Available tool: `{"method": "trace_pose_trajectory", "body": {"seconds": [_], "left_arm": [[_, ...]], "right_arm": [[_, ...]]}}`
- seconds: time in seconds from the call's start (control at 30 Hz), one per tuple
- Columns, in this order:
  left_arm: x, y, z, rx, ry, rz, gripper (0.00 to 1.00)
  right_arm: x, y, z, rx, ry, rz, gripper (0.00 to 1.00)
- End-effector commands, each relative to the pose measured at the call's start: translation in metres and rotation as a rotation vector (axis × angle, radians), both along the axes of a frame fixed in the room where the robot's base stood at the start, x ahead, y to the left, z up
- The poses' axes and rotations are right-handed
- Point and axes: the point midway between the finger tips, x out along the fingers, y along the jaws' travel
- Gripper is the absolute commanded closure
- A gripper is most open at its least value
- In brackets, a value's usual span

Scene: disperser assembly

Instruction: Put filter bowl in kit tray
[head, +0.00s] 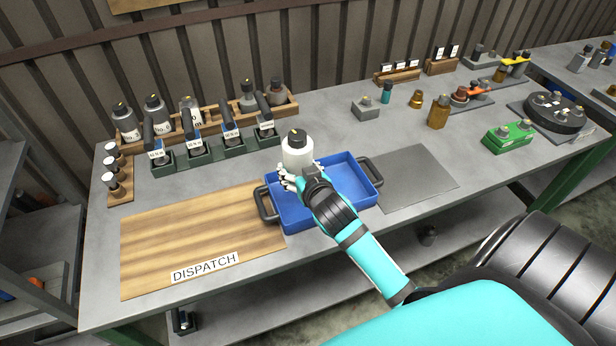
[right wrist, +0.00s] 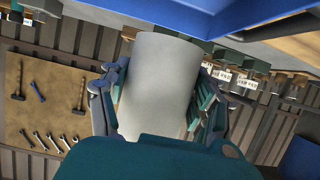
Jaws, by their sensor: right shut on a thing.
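The filter bowl (head: 297,154) is a whitish cylinder with a dark top bearing a small yellow mark. My right gripper (head: 294,178) is shut around it and holds it about upright at the back left part of the blue kit tray (head: 368,192). In the right wrist view the pale cylinder (right wrist: 160,80) sits between both fingers, and the tray's blue underside or wall (right wrist: 210,20) shows above it. The bowl appears raised over the tray; the exact gap is unclear. My arm hides part of the tray. My left gripper is not in view.
The tray has black handles. A wooden DISPATCH board (head: 180,238) lies to its left and a grey mat (head: 415,175) to its right. Racks with labelled bottles and black-handled units (head: 195,148) stand behind. A green block (head: 508,137) and several fittings are at the right.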

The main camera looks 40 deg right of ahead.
Motion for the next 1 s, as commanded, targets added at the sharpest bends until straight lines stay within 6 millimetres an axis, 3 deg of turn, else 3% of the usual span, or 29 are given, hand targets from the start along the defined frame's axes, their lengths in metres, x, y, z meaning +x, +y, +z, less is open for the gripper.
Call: {"method": "trace_pose_trajectory", "body": {"seconds": [0.17,0.6,1.0], "left_arm": [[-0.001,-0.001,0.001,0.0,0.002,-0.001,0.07],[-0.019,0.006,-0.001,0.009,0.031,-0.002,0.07],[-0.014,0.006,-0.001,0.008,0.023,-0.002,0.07]], "right_arm": [[0.0,0.002,-0.029,0.002,-0.002,0.002,0.95],[0.0,0.002,-0.074,0.001,-0.004,0.003,0.95],[0.0,0.002,-0.08,0.0,-0.006,0.005,0.95]]}}
